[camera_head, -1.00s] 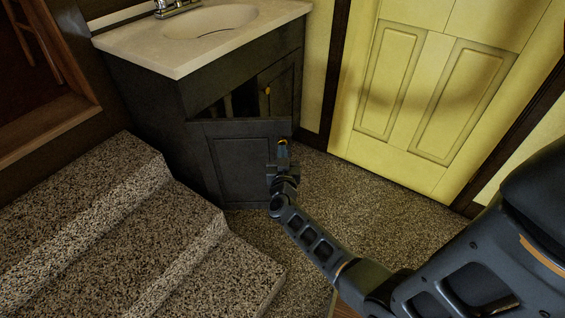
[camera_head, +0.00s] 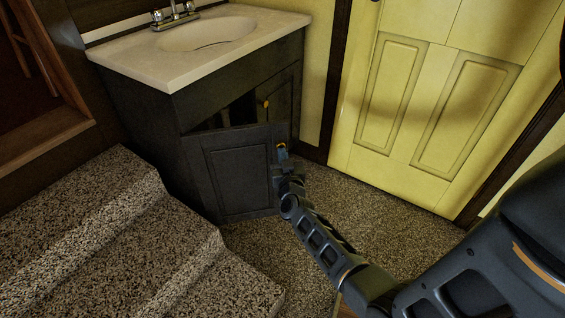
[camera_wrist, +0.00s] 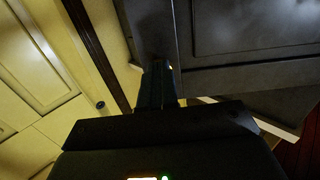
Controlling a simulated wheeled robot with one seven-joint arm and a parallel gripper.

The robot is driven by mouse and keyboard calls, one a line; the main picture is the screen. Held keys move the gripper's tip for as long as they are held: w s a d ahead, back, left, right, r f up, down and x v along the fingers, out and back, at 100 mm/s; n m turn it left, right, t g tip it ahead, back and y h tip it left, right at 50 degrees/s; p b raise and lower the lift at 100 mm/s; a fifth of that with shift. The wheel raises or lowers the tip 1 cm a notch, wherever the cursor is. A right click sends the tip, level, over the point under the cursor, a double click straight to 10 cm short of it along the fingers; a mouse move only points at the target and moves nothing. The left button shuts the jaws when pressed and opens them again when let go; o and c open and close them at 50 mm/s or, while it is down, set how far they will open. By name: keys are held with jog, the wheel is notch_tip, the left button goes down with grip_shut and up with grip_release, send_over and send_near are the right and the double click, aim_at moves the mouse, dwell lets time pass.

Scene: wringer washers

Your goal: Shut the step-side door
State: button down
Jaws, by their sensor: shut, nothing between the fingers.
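The step-side door (camera_head: 238,172) is the dark panelled left door of the sink cabinet (camera_head: 140,110). It stands ajar, hinged at the cabinet's left front corner, with its free edge swung out to the right. My gripper (camera_head: 282,153) is shut and empty at that free edge, beside a small yellow-gold spot, perhaps the knob. In the wrist view, the shut fingers (camera_wrist: 158,85) reach up beside the edge of a dark panel (camera_wrist: 250,30), apparently this door. I cannot tell whether they touch it. The door hides part of the cabinet's dark inside.
The cabinet's other door (camera_head: 284,95) shows a gold knob behind the gap. Speckled steps (camera_head: 110,230) rise close on the left. A yellow door (camera_head: 420,110) stands at the right. Speckled floor (camera_head: 375,195) is clear between the cabinet and the yellow door.

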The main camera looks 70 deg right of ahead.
aim_at(278, 135)
jog(key=w+a+b+x, duration=0.1)
jog(key=b+x, duration=0.3)
jog(key=x, duration=0.7)
jog(key=w+a+b+x, duration=0.1)
jog(key=b+x, duration=0.4)
jog(key=x, duration=0.6)
jog(key=shift+w+d+r, duration=0.15)
jog(key=shift+w+d, duration=0.1)
jog(key=shift+w, duration=0.7)
jog(key=shift+w+r, duration=0.1)
jog(key=s+a+p, duration=0.2)
jog(key=s+a, duration=0.1)
jog(key=s, duration=1.1)
jog(key=shift+a, duration=0.2)
jog(key=shift+f, duration=0.25)
